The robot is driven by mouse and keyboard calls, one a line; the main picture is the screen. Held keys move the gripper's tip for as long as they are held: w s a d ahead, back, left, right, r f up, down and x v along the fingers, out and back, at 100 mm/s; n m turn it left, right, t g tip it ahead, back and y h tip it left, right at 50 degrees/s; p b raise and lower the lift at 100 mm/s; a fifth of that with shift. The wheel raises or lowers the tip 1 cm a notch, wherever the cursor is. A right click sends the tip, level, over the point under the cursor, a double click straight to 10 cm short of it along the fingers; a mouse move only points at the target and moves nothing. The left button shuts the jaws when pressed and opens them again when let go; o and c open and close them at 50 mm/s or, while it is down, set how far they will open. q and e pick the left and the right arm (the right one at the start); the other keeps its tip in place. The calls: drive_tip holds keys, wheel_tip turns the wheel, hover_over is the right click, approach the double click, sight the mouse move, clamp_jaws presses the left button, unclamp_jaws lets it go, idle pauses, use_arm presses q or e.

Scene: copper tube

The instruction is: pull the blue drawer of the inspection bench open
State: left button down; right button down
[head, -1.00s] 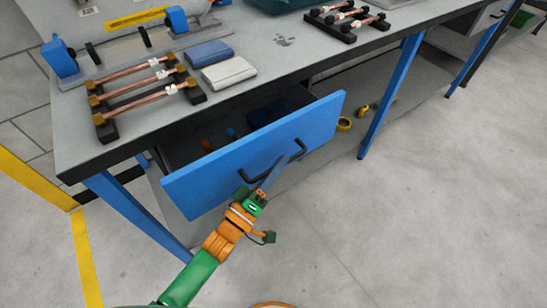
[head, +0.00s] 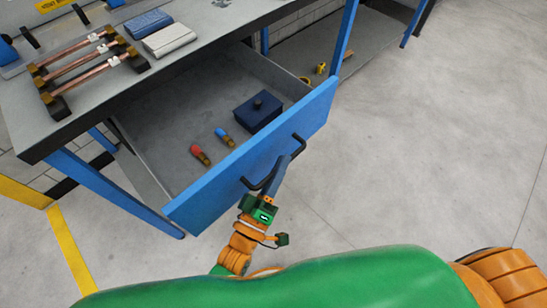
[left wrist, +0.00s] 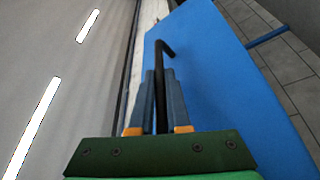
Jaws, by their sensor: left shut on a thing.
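The blue drawer (head: 235,175) of the inspection bench (head: 140,98) stands well open, its inside in plain view. Its black bar handle (head: 272,168) is on the blue front. My left gripper (head: 278,178) is shut on the handle. In the left wrist view the black handle (left wrist: 164,46) runs between the two fingers (left wrist: 160,95), with the blue front (left wrist: 215,80) behind it. My right gripper is not in view.
In the drawer lie a dark blue box (head: 258,111), a red-tipped piece (head: 200,154) and a blue-tipped piece (head: 224,137). Copper tubes (head: 90,62) on a rack, a blue case (head: 148,23) and a white case (head: 169,39) lie on the bench top. The floor (head: 430,160) to the right is clear.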

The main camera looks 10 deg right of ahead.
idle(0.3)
use_arm(q)
drive_tip(key=c, duration=0.9)
unclamp_jaws()
drive_tip(key=v, duration=0.7)
drive_tip(key=shift+s, duration=0.1)
